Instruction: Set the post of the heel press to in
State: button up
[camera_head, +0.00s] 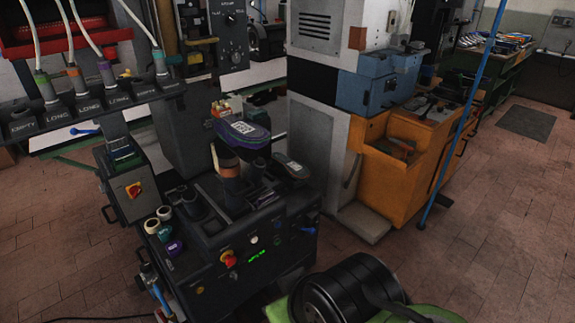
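The heel press (215,256) is a dark machine in the middle of the head view. Its front panel has a red-and-yellow knob (228,258), a white button (254,240), a red button and a small lit green display (257,254). An upright post with a tan band (228,165) stands on its top. A dark shoe-shaped piece with a white label (243,129) sits at the top of this post. A second shoe-shaped piece (292,167) lies to its right. I cannot tell from this view whether the post is in or out. My gripper is not in view.
A rack with tubes and labels such as LONG (85,106) is at the upper left. A grey box with a red-yellow switch (130,187) stands left of the press. An orange cabinet (400,165) and a blue pole (455,135) are at the right.

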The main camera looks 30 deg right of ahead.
aim_at(235, 205)
jog(key=z, duration=0.45)
jog(key=i+j+u, duration=0.45)
jog(key=i+u, duration=0.3)
jog(key=i, duration=0.15)
